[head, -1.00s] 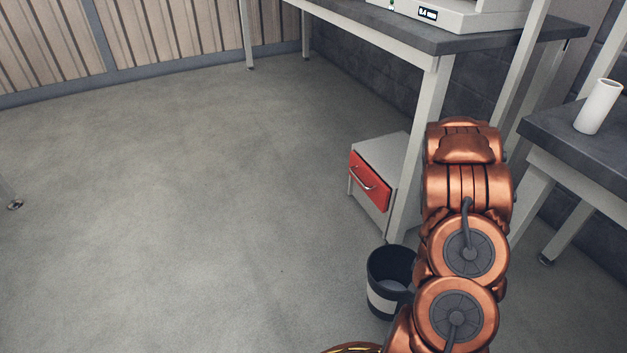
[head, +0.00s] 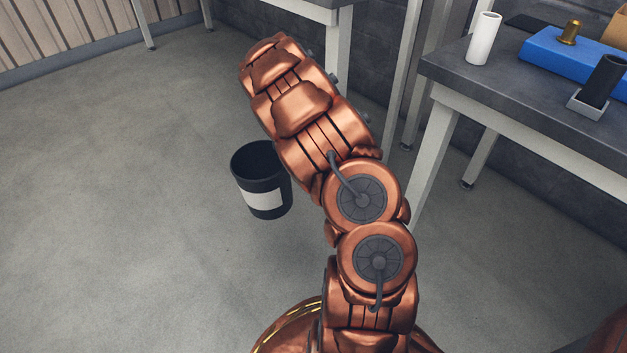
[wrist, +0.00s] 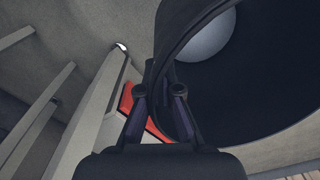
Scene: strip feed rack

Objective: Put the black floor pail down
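The black floor pail (head: 264,205), with a white band, shows left of my arm in the head view. It looks nearly upright, and I cannot tell from that view whether its base touches the floor. In the wrist view the pail's dark wall and open mouth (wrist: 250,75) fill the right side. My gripper (wrist: 160,88) is closed on the pail's rim there. In the head view my arm hides the gripper.
A red drawer front (wrist: 127,99) and a pale bench leg (wrist: 93,112) show close to the gripper. A grey workbench (head: 540,105) at right carries a white cylinder (head: 483,40), a blue block (head: 560,55) and a black cup (head: 604,80). The floor at left is open.

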